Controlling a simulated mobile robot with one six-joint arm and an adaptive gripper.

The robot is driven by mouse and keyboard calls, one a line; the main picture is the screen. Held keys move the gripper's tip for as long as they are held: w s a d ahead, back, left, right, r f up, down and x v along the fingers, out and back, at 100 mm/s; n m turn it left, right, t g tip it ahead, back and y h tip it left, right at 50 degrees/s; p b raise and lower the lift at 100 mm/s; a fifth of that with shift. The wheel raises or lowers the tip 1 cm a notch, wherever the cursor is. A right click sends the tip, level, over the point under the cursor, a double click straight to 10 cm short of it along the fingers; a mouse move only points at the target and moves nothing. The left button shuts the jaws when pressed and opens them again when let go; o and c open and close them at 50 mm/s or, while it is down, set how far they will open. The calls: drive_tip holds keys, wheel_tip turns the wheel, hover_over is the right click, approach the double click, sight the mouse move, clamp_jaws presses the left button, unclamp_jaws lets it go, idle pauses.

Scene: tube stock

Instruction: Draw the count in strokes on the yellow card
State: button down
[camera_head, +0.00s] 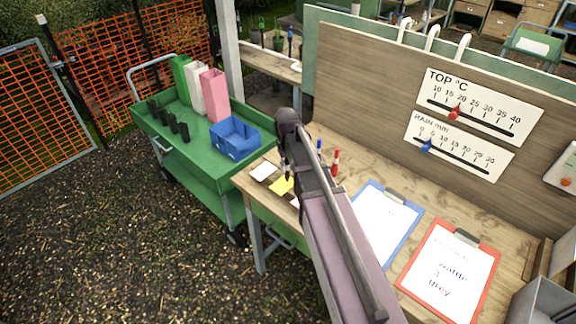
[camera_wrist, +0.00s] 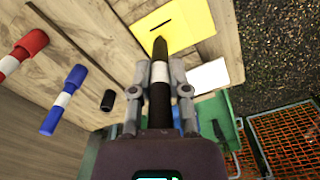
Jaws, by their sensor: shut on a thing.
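The yellow card (camera_wrist: 192,22) lies on the wooden bench and bears one short dark stroke; it also shows in the head view (camera_head: 281,187). My gripper (camera_wrist: 160,92) is shut on a black marker (camera_wrist: 160,72) with a white band. The marker's dark tip points at the card, close to the stroke; I cannot tell whether it touches. In the head view my gripper (camera_head: 287,164) is over the card, partly hidden by my arm. A small black cap (camera_wrist: 108,100) sits on the bench left of the gripper in the wrist view.
A red marker (camera_head: 335,163) and a blue marker (camera_head: 319,150) stand on the bench. A white card (camera_head: 263,171) lies beside the yellow one. Blue (camera_head: 388,222) and red (camera_head: 448,271) clipboards lie at right.

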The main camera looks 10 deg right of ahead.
drive_tip(key=shift+s+a, duration=0.6)
drive_tip(key=shift+a, duration=0.2)
idle(1.2)
drive_tip(key=shift+r, duration=0.2)
idle(0.5)
drive_tip(key=shift+r+p, duration=1.3)
drive_tip(key=shift+p, duration=0.2)
drive_tip(key=shift+w+d+r+p, duration=0.3)
drive_tip(key=shift+w+r+p, duration=0.25)
drive_tip(key=shift+w, duration=0.1)
drive_tip(key=shift+w+d+r+p, duration=0.3)
drive_tip(key=shift+w+r+p, duration=0.2)
drive_tip(key=shift+w, duration=0.1)
drive_tip(key=shift+f, duration=0.15)
drive_tip(key=shift+f+b, duration=1.8)
drive_tip(key=shift+b, duration=0.1)
